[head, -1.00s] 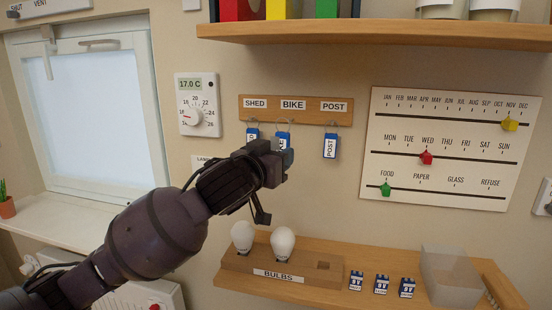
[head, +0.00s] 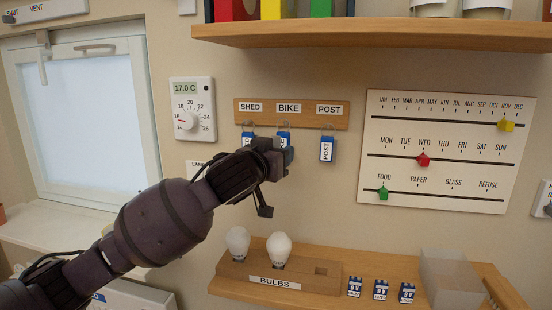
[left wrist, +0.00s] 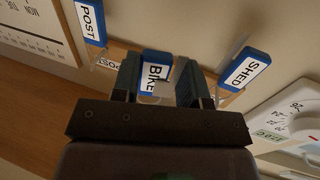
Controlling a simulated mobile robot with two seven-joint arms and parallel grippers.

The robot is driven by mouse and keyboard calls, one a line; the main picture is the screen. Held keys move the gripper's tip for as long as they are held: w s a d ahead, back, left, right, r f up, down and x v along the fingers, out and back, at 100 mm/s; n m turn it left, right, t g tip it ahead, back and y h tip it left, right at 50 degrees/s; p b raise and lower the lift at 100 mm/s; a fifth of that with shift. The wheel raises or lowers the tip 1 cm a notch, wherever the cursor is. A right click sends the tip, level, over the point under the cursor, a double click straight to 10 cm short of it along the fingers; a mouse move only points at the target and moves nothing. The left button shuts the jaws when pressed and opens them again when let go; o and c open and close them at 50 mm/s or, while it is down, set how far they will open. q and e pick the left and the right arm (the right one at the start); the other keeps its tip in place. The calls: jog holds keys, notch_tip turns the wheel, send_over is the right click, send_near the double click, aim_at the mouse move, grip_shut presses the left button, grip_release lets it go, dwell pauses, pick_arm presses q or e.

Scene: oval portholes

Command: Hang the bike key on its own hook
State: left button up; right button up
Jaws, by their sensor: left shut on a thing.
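My left gripper (head: 282,152) is shut on the blue bike key tag (head: 284,136), just below the BIKE label of the wooden key board (head: 266,118). In the left wrist view the BIKE tag (left wrist: 153,66) sits between the two fingers. The gripper hides the tag's lower part in the head view. I cannot tell whether its ring is around the hook. The shed key tag (head: 247,137) hangs to the left and the post key tag (head: 327,149) to the right. My right gripper is not in view.
A thermostat (head: 193,110) is on the wall to the left, and a slider calendar panel (head: 440,150) to the right. A shelf (head: 380,35) runs above. Below, a lower shelf (head: 390,264) carries a bulb holder (head: 250,277), several batteries and a clear box (head: 448,280).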

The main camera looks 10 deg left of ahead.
pick_arm(q)
jog(key=shift+w+f+b, duration=0.2)
jog(key=shift+w+b, duration=0.4)
jog(key=shift+w, duration=0.65)
jog(key=shift+w+f, duration=0.4)
jog(key=shift+w, duration=0.35)
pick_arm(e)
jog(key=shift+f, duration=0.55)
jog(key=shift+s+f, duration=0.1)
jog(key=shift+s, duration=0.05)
